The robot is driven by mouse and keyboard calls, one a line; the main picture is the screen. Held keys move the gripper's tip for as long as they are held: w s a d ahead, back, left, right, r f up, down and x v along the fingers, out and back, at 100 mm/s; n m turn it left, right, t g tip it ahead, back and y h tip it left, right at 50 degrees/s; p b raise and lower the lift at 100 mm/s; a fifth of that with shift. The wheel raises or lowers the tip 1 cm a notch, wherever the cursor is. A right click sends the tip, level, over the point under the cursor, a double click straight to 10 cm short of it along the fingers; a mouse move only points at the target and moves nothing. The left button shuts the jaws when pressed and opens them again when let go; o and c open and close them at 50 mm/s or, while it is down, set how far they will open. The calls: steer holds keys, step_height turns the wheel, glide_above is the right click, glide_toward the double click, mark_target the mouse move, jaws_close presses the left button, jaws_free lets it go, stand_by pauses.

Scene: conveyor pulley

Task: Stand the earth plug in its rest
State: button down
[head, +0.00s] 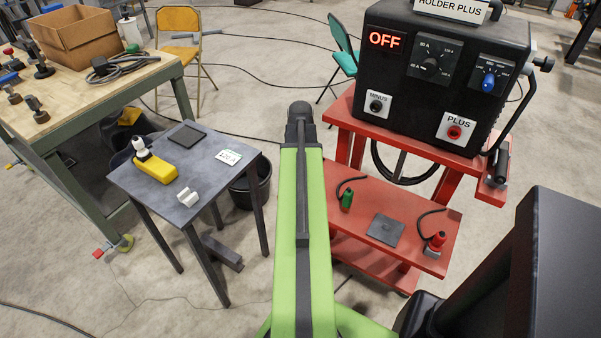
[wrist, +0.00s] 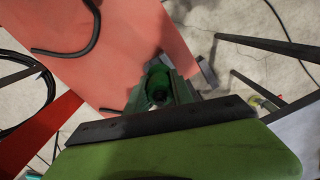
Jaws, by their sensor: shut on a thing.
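In the wrist view my gripper (wrist: 162,92) points down and is closed round a green plug-like piece (wrist: 157,76) with a dark centre. It is near the edge of the red shelf (wrist: 120,65). In the head view my arm hides the gripper. There a green plug (head: 347,200) shows on the red shelf (head: 350,228) just right of my arm, with a short black cable beside it. I cannot tell whether it is the same green piece. A dark square plate (head: 385,229) lies on the shelf. I cannot tell which thing is the rest.
A red plug (head: 437,241) stands at the shelf's right. The black welding machine (head: 448,75) above reads OFF, with MINUS (head: 376,105) and PLUS (head: 454,131) sockets. A small grey table (head: 225,185) at left bears a yellow tool (head: 155,167) and a white piece (head: 187,197).

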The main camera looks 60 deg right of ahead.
steer(key=shift+f+b, duration=1.3)
steer(key=shift+f, duration=0.05)
stand_by(0.4)
steer(key=c, duration=1)
jaws_free()
steer(key=shift+c, duration=0.2)
steer(key=shift+r, duration=0.15)
step_height(320, 180, up, 9)
steer(key=p, duration=0.9)
